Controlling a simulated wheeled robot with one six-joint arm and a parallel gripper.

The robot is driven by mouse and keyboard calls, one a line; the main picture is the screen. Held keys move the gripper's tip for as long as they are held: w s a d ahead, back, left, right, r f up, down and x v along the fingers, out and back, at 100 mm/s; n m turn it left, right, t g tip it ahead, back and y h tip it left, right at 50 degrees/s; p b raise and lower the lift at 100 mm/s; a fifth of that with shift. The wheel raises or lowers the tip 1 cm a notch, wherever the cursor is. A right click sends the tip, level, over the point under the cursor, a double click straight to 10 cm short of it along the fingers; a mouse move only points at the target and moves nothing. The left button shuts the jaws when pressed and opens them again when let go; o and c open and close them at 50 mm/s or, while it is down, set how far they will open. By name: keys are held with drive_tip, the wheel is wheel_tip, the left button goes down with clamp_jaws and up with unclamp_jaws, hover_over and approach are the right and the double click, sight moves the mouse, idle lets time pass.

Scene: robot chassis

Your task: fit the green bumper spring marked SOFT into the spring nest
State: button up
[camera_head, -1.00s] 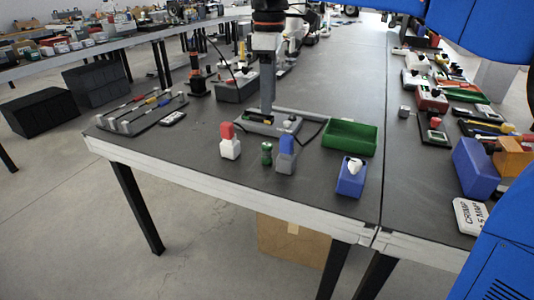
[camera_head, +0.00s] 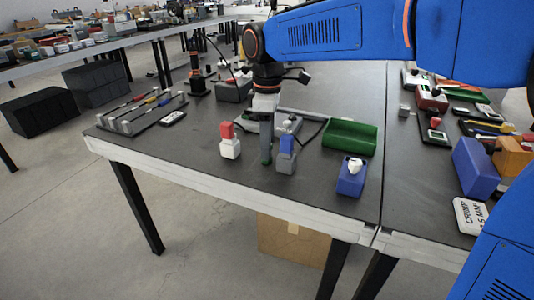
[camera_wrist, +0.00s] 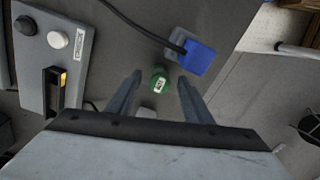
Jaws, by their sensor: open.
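The green bumper spring (camera_wrist: 161,82) stands upright on the table, seen from above in the wrist view with a white label on top, too small to read surely. My gripper (camera_wrist: 160,78) is open, with one finger on each side of the spring and not visibly touching it. In the head view my gripper (camera_head: 277,145) points down and mostly hides the spring. A grey fixture (camera_wrist: 40,92) with a slot and yellow inside, a white button and a label shows at the left of the wrist view. I cannot tell whether it is the spring nest.
A red-topped white bottle (camera_head: 229,148), a green tray (camera_head: 350,137) and a blue box (camera_head: 351,182) stand nearby.

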drive_tip(key=shift+f, duration=0.9)
clamp_jaws()
